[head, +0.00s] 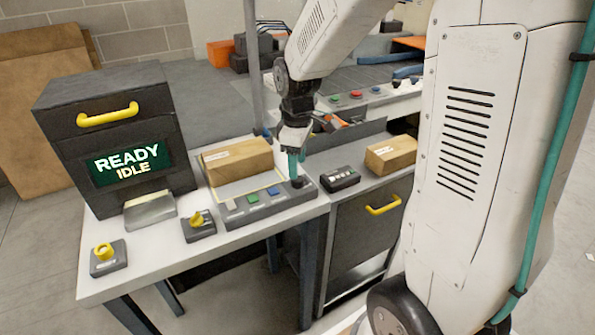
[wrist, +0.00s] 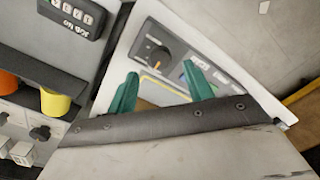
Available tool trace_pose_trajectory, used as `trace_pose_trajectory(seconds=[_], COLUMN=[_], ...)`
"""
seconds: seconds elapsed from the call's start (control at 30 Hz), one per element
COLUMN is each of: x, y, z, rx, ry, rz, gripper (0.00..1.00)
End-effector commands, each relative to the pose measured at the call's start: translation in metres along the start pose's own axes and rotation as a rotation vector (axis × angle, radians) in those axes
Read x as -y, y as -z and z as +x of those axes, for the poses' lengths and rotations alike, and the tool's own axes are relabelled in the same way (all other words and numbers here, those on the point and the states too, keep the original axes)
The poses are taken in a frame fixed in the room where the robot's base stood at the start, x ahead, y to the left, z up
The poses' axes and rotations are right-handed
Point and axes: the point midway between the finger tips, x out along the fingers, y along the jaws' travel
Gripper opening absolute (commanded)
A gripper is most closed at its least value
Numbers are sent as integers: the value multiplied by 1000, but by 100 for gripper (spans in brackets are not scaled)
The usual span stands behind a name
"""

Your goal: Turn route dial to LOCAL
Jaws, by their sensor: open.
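A black round dial with an orange pointer mark (wrist: 158,53) sits on a grey control panel (wrist: 212,52); its lettering is too small to read, so I cannot tell its setting. In the head view this panel (head: 240,217) lies along the bench front, and the dial (head: 297,183) is at its right end. My gripper (head: 294,165) is above that end, pointing down. In the wrist view my gripper (wrist: 160,70) shows its two teal fingers spread apart, with nothing between them. The dial appears just beyond the fingertips, and I see no contact.
Green (head: 252,198) and blue (head: 273,191) buttons share the panel. A cardboard box (head: 237,160) lies behind it. A small black counter box (head: 340,179) is close on the right. Yellow-knobbed boxes (head: 198,225) (head: 107,258) and a READY IDLE machine (head: 120,130) stand left.

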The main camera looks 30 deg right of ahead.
Motion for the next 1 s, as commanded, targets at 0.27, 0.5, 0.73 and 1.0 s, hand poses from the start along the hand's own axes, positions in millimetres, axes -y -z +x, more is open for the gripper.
trace_pose_trajectory(seconds=[0.27, 0.5, 0.73, 1.0], x=[0, 0, 0, 7], y=[0, 0, 0, -6], z=[-33, -36, -35, -33], rx=[-1, 1, 0, 23], ry=[-1, 1, 1, 25], rz=[0, 0, 0, 116], gripper=[51, 51, 51, 51])
